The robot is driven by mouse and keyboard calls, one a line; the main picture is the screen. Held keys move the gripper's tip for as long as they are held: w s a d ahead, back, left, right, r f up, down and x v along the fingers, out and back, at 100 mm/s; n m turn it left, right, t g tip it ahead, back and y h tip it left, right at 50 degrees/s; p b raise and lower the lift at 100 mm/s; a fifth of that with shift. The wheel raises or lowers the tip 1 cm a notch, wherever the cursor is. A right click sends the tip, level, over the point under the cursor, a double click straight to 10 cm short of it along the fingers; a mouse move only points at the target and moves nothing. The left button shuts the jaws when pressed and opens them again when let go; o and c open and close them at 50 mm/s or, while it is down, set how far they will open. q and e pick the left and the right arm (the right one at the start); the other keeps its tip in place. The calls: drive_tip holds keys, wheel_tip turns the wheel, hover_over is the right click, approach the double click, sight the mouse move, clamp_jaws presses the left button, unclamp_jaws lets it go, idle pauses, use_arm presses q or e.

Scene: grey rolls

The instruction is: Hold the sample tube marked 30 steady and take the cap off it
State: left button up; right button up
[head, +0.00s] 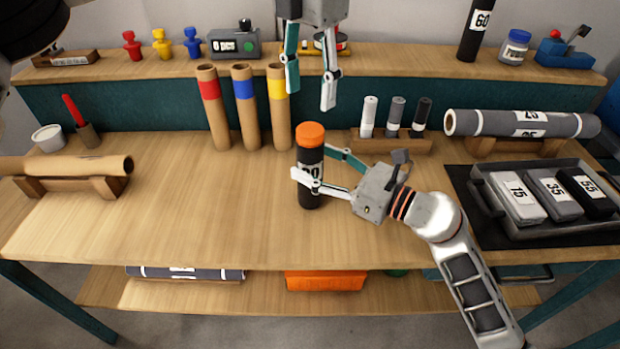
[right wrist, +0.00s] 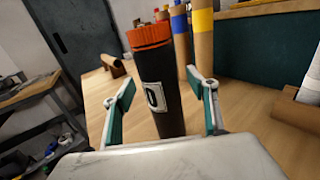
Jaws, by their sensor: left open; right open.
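The sample tube (head: 311,178) is black with an orange cap (head: 311,134) and stands upright on the table. Its white label is partly hidden by a finger in the head view; only part of the number shows. The tube also shows in the right wrist view (right wrist: 165,100), with its orange cap (right wrist: 148,36) on. My right gripper (head: 316,163) is open, with its fingers on either side of the tube body below the cap; I cannot tell whether they touch it. My left gripper (head: 309,98) is open and empty, pointing down above the cap.
Three cardboard tubes with red (head: 213,105), blue (head: 245,105) and yellow (head: 278,105) bands stand behind left. A marker holder (head: 390,144) is behind right. A grey tray (head: 560,226) with labelled blocks lies at the right. The table's front left is clear.

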drive_tip(key=shift+x, duration=0.85)
